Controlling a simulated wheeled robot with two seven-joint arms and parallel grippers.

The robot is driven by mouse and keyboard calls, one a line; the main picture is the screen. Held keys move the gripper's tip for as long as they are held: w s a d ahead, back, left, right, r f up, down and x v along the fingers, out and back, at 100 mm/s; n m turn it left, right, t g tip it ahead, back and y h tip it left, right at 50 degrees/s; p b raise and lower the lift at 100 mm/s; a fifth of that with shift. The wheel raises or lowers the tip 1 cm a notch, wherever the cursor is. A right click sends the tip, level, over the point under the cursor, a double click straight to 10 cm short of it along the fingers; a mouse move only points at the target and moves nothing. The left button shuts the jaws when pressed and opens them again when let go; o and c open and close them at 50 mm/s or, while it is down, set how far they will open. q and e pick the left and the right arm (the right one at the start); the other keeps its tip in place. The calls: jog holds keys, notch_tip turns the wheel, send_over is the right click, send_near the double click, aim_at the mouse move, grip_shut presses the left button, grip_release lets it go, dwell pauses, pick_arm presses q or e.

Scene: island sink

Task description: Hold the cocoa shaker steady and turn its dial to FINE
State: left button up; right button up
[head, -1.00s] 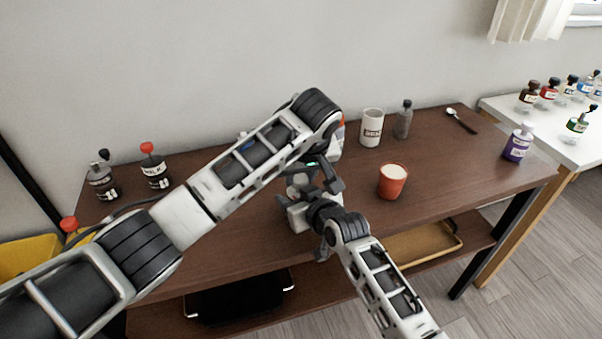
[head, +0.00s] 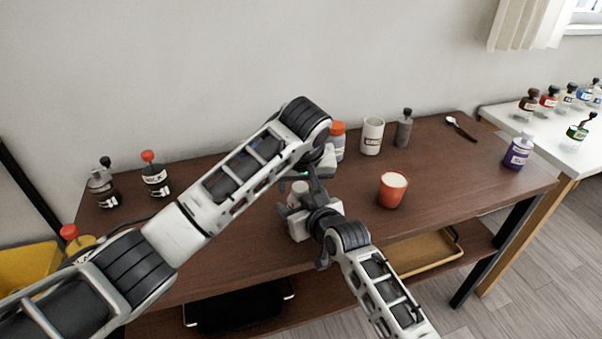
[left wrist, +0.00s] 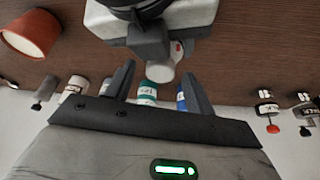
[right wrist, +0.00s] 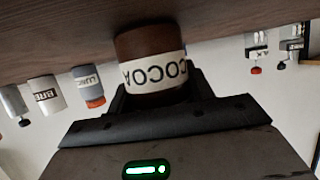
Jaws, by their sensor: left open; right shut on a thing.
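The cocoa shaker (right wrist: 150,60) has a brown body and a white label reading COCOA. My right gripper (right wrist: 156,84) is shut on its body. In the left wrist view, the shaker's pale round top (left wrist: 160,71) with a red mark shows; the dial's setting cannot be read. My left gripper (left wrist: 160,78) is open, with one finger on each side of that top in the picture; contact cannot be told. In the head view, a pale top (head: 298,188) shows between the grippers, and the shaker's body is hidden.
A red cup (head: 392,192) stands to the right on the brown table (head: 450,180). Behind are an orange-capped jar (head: 338,138), a white mug (head: 372,138) and a grey bottle (head: 404,130). The table's right part is mostly clear.

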pick_arm(q)
jog(key=v, duration=1.1)
jog(key=shift+r, duration=0.35)
pick_arm(e)
jog(key=o, duration=1.1)
